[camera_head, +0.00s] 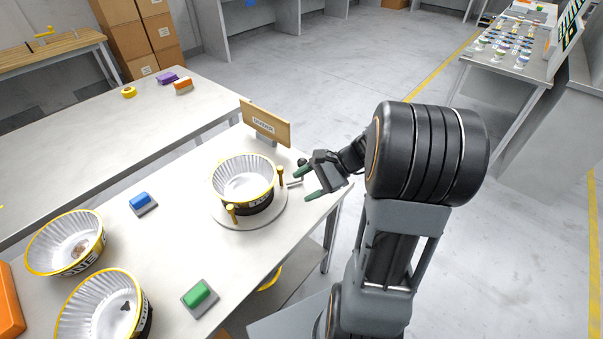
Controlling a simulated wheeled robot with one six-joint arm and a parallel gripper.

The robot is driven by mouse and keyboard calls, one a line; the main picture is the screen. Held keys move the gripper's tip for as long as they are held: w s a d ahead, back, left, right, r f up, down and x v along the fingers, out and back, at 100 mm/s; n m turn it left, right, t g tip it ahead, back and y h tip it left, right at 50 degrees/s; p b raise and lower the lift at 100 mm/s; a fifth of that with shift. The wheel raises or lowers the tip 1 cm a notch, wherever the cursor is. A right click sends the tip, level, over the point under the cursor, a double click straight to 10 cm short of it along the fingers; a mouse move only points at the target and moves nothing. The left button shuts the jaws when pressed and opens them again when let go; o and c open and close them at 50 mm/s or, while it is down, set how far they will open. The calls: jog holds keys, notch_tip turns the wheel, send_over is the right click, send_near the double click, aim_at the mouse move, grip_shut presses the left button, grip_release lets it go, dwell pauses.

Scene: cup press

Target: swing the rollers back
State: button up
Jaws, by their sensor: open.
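A yellow-rimmed, white fluted cup (244,178) with a black band stands on a round grey plate (219,221) on the white table. My gripper (308,183) is open just right of the plate. Its green-tipped fingers point left toward a thin metal rod (294,183) beside the right roller. I cannot tell whether the rod lies between the fingers.
A tan board with a label (265,124) stands behind the cup. A blue button (141,201) and a green button (198,296) sit on the table. Two more cups (66,243) (103,312) stand at left. Free table lies between them and the plate.

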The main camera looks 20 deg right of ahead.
jog(key=w+d+f+m+t+y+b, duration=0.25)
jog(key=d+f+m+t, duration=0.2)
jog(key=d, duration=0.25)
jog(key=m+t, duration=0.5)
send_near(302, 163)
jog(key=shift+s+d+f+h+b, duration=0.15)
jog(key=shift+s+d+h+b, duration=0.1)
jog(key=shift+s+d, duration=0.25)
jog(key=shift+s+d+f+h+b, duration=0.2)
jog(key=shift+s+d, duration=0.15)
jog(key=shift+s, duration=0.2)
jog(key=shift+w+d+m+t, duration=0.15)
jog(key=shift+d+m+t, duration=0.1)
jog(key=shift+d, duration=0.05)
jog(key=shift+w+a+f, duration=0.1)
jog(key=shift+w+a, duration=0.1)
jog(key=shift+w, duration=0.15)
jog(key=x, duration=1.2)
jog(key=shift+w+a, duration=0.1)
jog(key=shift+w, duration=0.1)
jog(key=shift+c, duration=0.4)
grip_shut()
